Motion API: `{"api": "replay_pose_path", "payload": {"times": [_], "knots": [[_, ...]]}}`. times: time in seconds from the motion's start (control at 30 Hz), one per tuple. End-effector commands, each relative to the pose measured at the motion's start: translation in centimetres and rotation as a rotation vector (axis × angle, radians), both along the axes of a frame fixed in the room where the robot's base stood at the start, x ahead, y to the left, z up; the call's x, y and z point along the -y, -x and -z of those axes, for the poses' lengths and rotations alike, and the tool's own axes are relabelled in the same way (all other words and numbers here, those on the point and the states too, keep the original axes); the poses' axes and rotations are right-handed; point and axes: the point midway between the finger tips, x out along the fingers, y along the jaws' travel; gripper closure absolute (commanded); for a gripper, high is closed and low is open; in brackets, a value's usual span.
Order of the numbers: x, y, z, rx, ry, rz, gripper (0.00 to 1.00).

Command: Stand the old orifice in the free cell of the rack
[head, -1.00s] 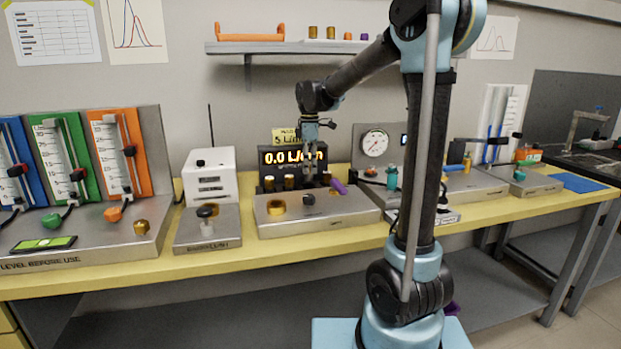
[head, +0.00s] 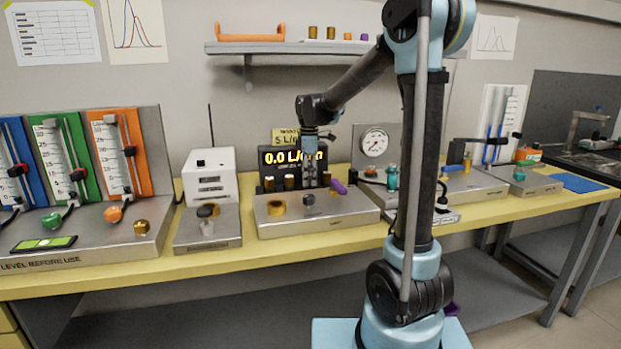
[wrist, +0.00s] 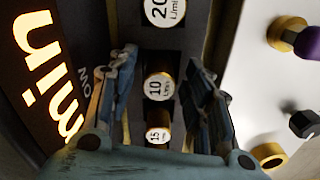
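The rack (wrist: 140,60) is a dark strip on the bench under the lit flow display. In the wrist view its gold orifices are marked 20 (wrist: 165,10), 10 (wrist: 159,87) and 15 (wrist: 158,133). A dark gap shows between the 20 and the 10. My gripper (wrist: 160,60) is pointed down over the rack, its fingers apart on both sides of this row; nothing shows clamped between them. In the head view my gripper (head: 311,178) hides part of the rack. Which orifice is the old one I cannot tell.
The display (head: 290,157) reads 0.0 L/min close behind the rack. The steel block (head: 318,221) in front carries a gold ring (head: 276,207), a black knob (head: 308,199) and a purple handle (head: 338,187). A white box (head: 210,175) stands at left, a gauge (head: 375,141) at right.

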Motion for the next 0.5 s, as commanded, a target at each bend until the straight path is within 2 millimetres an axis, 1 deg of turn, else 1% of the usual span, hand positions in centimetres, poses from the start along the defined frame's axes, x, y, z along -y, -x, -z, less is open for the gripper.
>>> {"api": "replay_pose_path", "payload": {"times": [0.17,0.27,0.37,0.5], "knots": [[0.1,0.0,-0.2,0.0,0.0,0.001,0.54],[0.1,0.0,-0.9,0.0,0.0,0.001,0.54],[0.1,0.0,-2.2,0.0,0.0,0.002,0.54],[0.2,0.0,-4.7,0.0,0.0,0.002,0.54]]}}
